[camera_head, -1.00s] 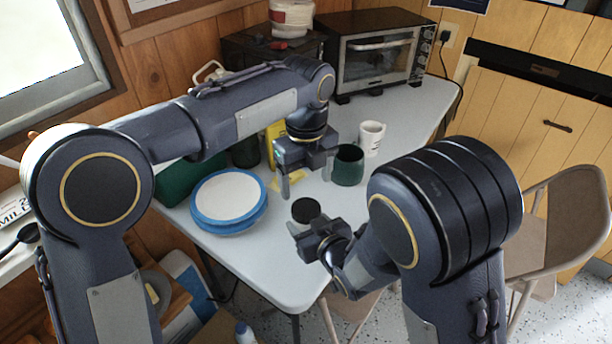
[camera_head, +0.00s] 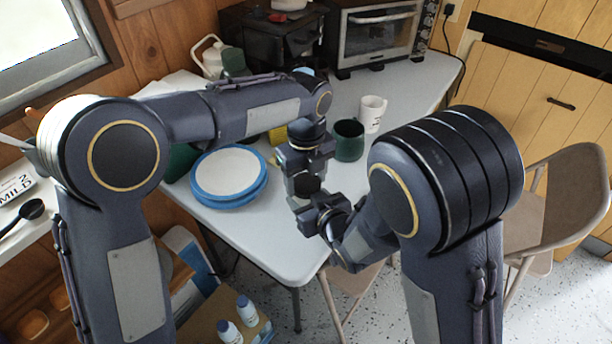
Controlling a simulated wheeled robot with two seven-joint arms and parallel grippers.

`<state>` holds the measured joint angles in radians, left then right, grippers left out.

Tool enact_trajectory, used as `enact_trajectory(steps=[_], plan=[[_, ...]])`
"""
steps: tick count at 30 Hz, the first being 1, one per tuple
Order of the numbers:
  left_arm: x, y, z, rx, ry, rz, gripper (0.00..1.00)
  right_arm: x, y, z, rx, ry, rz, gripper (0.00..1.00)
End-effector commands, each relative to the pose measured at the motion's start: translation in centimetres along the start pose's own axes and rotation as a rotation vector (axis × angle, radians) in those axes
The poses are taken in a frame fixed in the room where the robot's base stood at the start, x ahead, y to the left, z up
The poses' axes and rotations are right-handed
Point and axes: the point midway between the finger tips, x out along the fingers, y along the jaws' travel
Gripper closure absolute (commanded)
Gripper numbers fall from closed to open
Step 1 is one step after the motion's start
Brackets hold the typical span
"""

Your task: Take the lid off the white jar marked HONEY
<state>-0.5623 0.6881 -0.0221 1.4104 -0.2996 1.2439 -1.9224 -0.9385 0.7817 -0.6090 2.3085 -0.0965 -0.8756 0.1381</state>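A round black lid (camera_head: 307,184) shows between my two grippers near the table's front corner. The body of the jar under it is mostly hidden, and no HONEY marking can be read. My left gripper (camera_head: 306,182) points down over the lid, with its fingers around or beside it. I cannot tell whether they touch it. My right gripper (camera_head: 303,209) is just in front of and below the lid, at the jar's height. Its fingertips are partly hidden, so its grip on the jar cannot be made out.
A blue-rimmed plate stack (camera_head: 228,172) lies left of the grippers. A dark green cup (camera_head: 348,141) and a white mug (camera_head: 372,113) stand behind, right. A toaster oven (camera_head: 378,35) is at the back. A folding chair (camera_head: 555,200) stands right. The front table (camera_head: 265,235) is clear.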

Motion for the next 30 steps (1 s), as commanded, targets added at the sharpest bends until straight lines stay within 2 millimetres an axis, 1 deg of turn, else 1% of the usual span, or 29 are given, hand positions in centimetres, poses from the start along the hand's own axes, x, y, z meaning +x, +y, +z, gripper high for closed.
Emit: enact_trajectory(steps=[1, 6, 7, 9, 11, 18, 21, 24, 30], plan=[[-0.03, 0.0, 0.0, 0.0, 0.0, 0.0, 0.45, 0.0, 0.0, -0.07, 0.0, 0.002, 0.0, 1.0], [-0.04, -0.01, 0.0, 0.0, 0.0, 0.0, 0.67, 0.0, 0.0, -0.07, 0.0, 0.002, 0.0, 1.0], [-0.04, -0.01, 0.0, 0.0, 0.0, 0.0, 0.7, 0.01, 0.0, -0.07, 0.0, 0.002, 0.0, 1.0], [-0.05, -0.01, 0.0, -0.016, 0.0, -0.001, 0.7, 0.0, 0.0, -0.06, 0.0, 0.002, 0.0, 1.0], [-0.06, -0.02, -0.01, -0.07, 0.0, -0.001, 0.7, 0.0, 0.0, -0.07, 0.0, 0.002, 0.0, 1.0], [-0.1, -0.02, 0.01, -0.478, -0.001, -0.001, 0.7, 0.0, 0.0, -0.07, 0.0, 0.002, 0.0, 1.0], [-0.11, -0.03, 0.01, -0.573, -0.001, -0.001, 0.7, 0.0, 0.0, -0.06, 0.0, 0.002, 0.0, 1.0], [-0.1, -0.03, 0.0, -0.598, 0.0, -0.001, 0.7, 0.0, 0.0, -0.06, 0.0, 0.001, 0.0, 1.0], [-0.11, -0.03, 0.01, -0.595, 0.0, -0.001, 0.7, 0.0, 0.0, -0.05, 0.0, 0.001, 0.0, 1.0]])
